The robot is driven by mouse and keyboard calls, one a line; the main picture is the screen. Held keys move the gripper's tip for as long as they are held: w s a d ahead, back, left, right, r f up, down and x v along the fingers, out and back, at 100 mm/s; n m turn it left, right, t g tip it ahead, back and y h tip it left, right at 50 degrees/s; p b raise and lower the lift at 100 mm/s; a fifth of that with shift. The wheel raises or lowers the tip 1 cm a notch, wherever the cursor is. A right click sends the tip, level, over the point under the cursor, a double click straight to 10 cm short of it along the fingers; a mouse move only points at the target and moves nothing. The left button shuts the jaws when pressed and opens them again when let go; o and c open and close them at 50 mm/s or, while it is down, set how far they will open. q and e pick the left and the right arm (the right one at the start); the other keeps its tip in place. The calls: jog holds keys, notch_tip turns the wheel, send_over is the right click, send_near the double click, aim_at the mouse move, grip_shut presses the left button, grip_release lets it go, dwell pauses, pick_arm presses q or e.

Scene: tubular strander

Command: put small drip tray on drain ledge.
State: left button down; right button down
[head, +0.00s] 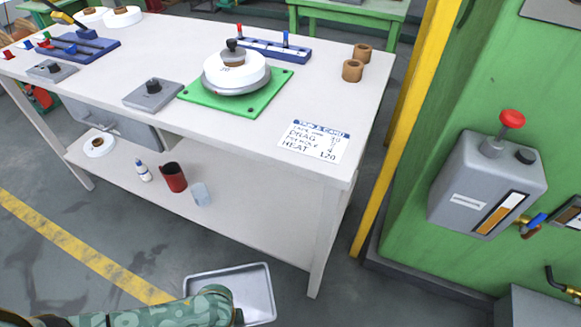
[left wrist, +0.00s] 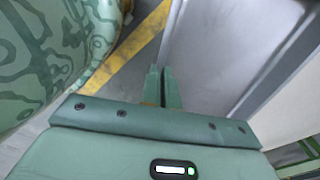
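The small drip tray (head: 262,292) is a shallow light-grey metal tray with a raised rim, at the bottom middle of the head view. It also fills the upper right of the left wrist view (left wrist: 225,50). My left gripper (left wrist: 163,86) has its fingers close together on the tray's near-left rim. In the head view my left arm covers that corner, so the fingertips are hidden there. A grey block (head: 535,308) sits under a brass tap at the bottom right; I cannot tell whether it is the drain ledge. My right gripper is not in view.
A pale workbench (head: 310,85) with a lower shelf (head: 240,205) stands ahead, carrying spools, cups and a card. A yellow post (head: 400,130) and a green machine (head: 455,95) with a grey oil box (head: 480,190) stand right. Floor between bench and machine is clear.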

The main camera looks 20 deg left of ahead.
pick_arm(q)
jog(key=w+d+r+n, duration=0.1)
jog(key=r+n, duration=0.1)
jog(key=d+r+n, duration=0.1)
jog(key=r+n, duration=0.1)
jog(key=w+d+r+n, duration=0.1)
jog(key=d+r, duration=0.1)
jog(key=shift+w+d+r+n, duration=0.1)
jog(key=shift+w+r+n, duration=0.2)
jog(key=shift+w+n, duration=0.1)
jog(key=w+r+n, duration=0.2)
jog(key=w+r, duration=0.2)
jog(key=r, duration=0.8)
jog(key=w+a+r+n, duration=0.1)
jog(key=w+r, duration=0.3)
jog(key=r, duration=0.8)
jog(key=w+a+r+n, duration=0.1)
jog(key=w+r, duration=0.4)
jog(key=r, duration=0.8)
jog(key=shift+n, duration=0.9)
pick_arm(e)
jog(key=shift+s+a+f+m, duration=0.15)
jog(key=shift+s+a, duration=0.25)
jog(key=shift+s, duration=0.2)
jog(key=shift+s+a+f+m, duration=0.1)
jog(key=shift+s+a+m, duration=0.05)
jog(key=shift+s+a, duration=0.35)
